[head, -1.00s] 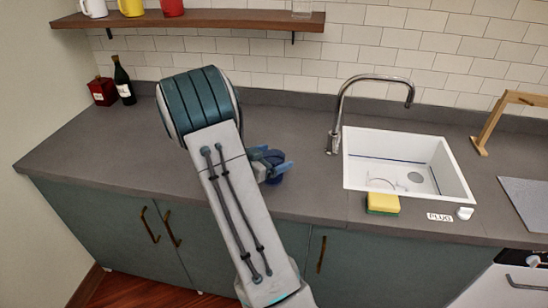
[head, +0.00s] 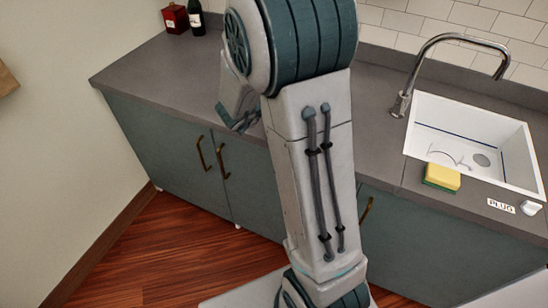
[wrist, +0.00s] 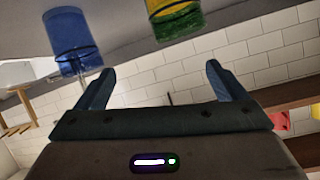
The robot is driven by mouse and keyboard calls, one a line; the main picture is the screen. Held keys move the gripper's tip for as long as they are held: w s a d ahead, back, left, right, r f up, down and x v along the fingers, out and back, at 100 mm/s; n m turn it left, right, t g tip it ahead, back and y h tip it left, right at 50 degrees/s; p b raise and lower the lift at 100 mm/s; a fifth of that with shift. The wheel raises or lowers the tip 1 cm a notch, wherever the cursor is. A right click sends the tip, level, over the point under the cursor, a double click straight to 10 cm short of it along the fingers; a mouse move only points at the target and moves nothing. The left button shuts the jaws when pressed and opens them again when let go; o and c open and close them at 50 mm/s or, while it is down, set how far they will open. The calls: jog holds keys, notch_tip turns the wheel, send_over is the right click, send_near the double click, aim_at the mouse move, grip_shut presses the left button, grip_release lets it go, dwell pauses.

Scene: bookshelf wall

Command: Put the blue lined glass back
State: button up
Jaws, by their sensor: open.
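The blue glass (wrist: 72,40) shows at the upper left of the wrist view, which looks upside down. It has a darker line around it and stands on the grey counter. My gripper (wrist: 158,82) is open and empty, and the blue glass is beyond its left finger, not between the fingers. A green and yellow glass (wrist: 175,18) shows to the right of the blue one, cut off by the picture edge. In the head view my gripper (head: 238,120) shows only partly at the left of my arm, and no glass is visible there.
The counter (head: 165,75) is clear at the left, with a dark bottle (head: 196,18) and a red box (head: 174,18) at the back. A sponge (head: 441,178) lies by the white sink (head: 470,140). The wooden shelf (wrist: 300,103) and a red mug (wrist: 279,120) show in the wrist view.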

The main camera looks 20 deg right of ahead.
jog(key=s+a+r+n+t+y, duration=0.1)
jog(key=s+a+r+n+y, duration=0.15)
jog(key=a+n+y, duration=0.35)
jog(key=s+a+r+n+t+y, duration=0.1)
jog(key=a+r+n+t+y, duration=0.15)
jog(key=a+y, duration=0.4)
jog(key=s+a+f+n+g+h, duration=0.1)
jog(key=s+n+g, duration=0.4)
jog(key=s, duration=1.7)
jog(key=g, duration=0.3)
jog(key=shift+a+h, duration=0.35)
jog(key=shift+f, duration=0.1)
